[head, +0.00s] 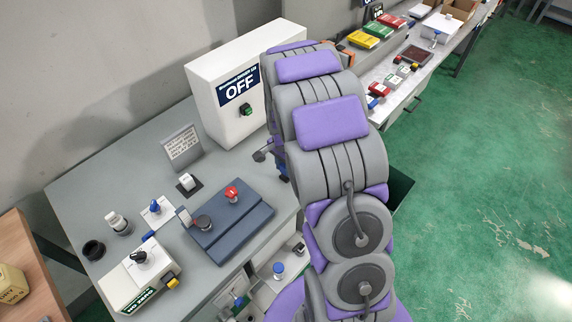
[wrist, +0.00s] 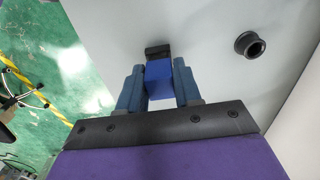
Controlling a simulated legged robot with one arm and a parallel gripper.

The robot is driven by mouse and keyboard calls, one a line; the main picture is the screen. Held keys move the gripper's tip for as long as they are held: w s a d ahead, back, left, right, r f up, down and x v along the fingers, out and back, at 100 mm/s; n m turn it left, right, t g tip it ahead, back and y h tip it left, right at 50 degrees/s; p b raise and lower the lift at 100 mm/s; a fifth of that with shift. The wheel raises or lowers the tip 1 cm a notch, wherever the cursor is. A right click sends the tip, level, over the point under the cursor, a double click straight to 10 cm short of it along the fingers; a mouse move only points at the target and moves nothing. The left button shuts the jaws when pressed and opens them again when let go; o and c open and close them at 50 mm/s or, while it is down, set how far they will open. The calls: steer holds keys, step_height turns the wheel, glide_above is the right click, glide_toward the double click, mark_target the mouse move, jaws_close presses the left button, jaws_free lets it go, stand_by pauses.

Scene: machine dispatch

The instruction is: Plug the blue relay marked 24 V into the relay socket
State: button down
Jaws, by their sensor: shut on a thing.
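In the wrist view my gripper (wrist: 158,68) is shut on a blue block-shaped relay (wrist: 159,88), with one finger on each side of it. Its 24 V marking does not show from here. A small black block (wrist: 157,49), which may be the relay socket, sits on the pale surface right at the relay's far end. I cannot tell whether the relay touches it or is seated in it.
A round black fitting (wrist: 250,44) stands on the pale surface right of the gripper. The head view shows a white cabinet marked OFF (head: 239,88) and a grey bench (head: 130,165) with a dark blue control box (head: 228,225). Another bench (head: 445,52) holds coloured boxes.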

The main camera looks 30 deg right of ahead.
steer(key=shift+a+r, duration=0.1)
steer(key=shift+a, duration=1.2)
steer(key=shift+d, duration=1)
steer(key=shift+d, duration=0.1)
steer(key=shift+d+p, duration=0.3)
steer(key=shift+d, duration=0.85)
steer(key=shift+a, duration=0.55)
steer(key=shift+d+f, duration=0.4)
steer(key=shift+f, duration=0.1)
steer(key=shift+a+r, duration=0.1)
steer(key=shift+r, duration=0.05)
